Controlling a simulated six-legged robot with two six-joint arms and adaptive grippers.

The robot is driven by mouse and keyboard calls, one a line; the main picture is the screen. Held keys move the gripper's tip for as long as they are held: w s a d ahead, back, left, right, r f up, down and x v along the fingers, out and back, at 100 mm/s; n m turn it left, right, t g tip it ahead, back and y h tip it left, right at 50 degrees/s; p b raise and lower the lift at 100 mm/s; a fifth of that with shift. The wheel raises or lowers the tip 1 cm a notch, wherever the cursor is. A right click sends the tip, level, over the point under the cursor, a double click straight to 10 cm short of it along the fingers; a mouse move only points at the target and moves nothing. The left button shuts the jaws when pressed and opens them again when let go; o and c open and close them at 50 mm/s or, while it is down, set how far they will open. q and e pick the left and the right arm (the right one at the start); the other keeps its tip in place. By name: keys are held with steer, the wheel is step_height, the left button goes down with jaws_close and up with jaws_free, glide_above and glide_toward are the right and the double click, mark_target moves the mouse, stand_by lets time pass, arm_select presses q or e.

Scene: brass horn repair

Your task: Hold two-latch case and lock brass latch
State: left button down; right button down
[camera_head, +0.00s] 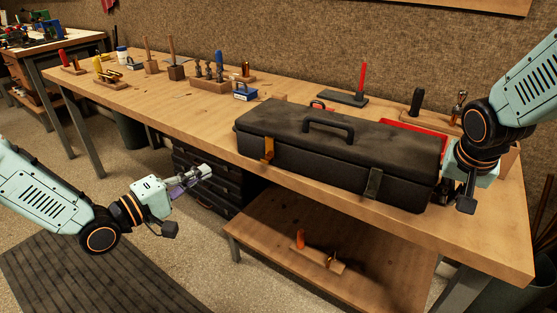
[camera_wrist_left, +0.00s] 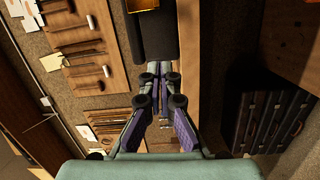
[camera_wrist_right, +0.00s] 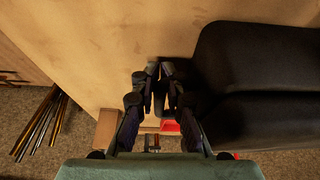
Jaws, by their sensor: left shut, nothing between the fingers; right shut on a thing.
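The black two-latch case (camera_head: 335,145) lies closed on the wooden bench, its handle on top. A brass latch (camera_head: 268,149) is on the left of its front face and a dark latch (camera_head: 373,183) on the right. My left gripper (camera_head: 207,170) is shut and empty, in front of the bench edge, left of and apart from the brass latch. In the left wrist view the brass latch (camera_wrist_left: 142,4) is at the top edge. My right gripper (camera_wrist_right: 160,70) is shut at the case's right end; the exact grip point is dark and partly hidden.
The bench (camera_head: 190,110) carries a red tray (camera_head: 415,127) behind the case and several tools toward the left and back. A lower shelf (camera_head: 290,265) holds small items. Dark drawers (camera_head: 205,190) stand under the bench, behind my left gripper.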

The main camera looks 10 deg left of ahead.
mark_target(268, 150)
arm_select(q)
steer(key=shift+n, duration=0.6)
arm_select(e)
steer(key=shift+r, duration=0.1)
arm_select(q)
steer(key=x, duration=0.9)
steer(key=shift+w+d, duration=0.15)
steer(key=shift+w, duration=0.05)
steer(key=d, duration=0.3)
steer(key=shift+s, duration=0.15)
steer(key=shift+s+d, duration=0.2)
steer(key=shift+d, duration=0.3)
steer(key=shift+d, duration=0.15)
